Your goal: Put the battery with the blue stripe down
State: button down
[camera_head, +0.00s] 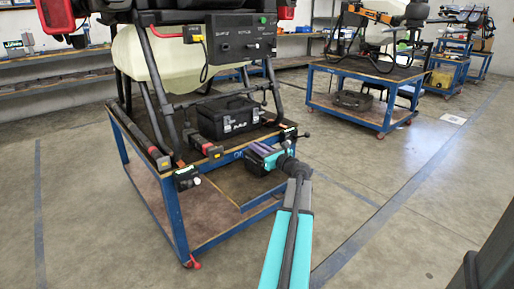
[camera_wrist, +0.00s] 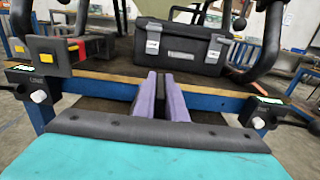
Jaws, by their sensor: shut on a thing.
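My gripper (camera_wrist: 164,80) shows in the wrist view as two purple fingers close together, reaching forward from a teal body with a black edge. A narrow dark strip shows between the fingers, but most of the held battery is hidden and I cannot make out its blue stripe. In the head view my gripper (camera_head: 258,149) is at the right front of the blue-framed cart (camera_head: 178,218), by its upper shelf edge. I cannot tell whether the held battery touches the cart. A different dark battery with a yellow square (camera_wrist: 41,56) lies at the left on the shelf.
A black toolbox (camera_wrist: 182,45) stands on the shelf beyond my fingers. Small black boxes with white knobs sit at the cart's front edge, left (camera_wrist: 34,88) and right (camera_wrist: 262,113). The drone's black legs rise from the shelf.

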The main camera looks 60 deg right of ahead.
jog(key=c, duration=1.8)
grip_release()
jog(key=shift+f, duration=0.1)
jog(key=shift+r, duration=0.2)
jog(key=p+v, duration=0.2)
jog(key=v, duration=1)
jog(key=shift+s+f, duration=0.1)
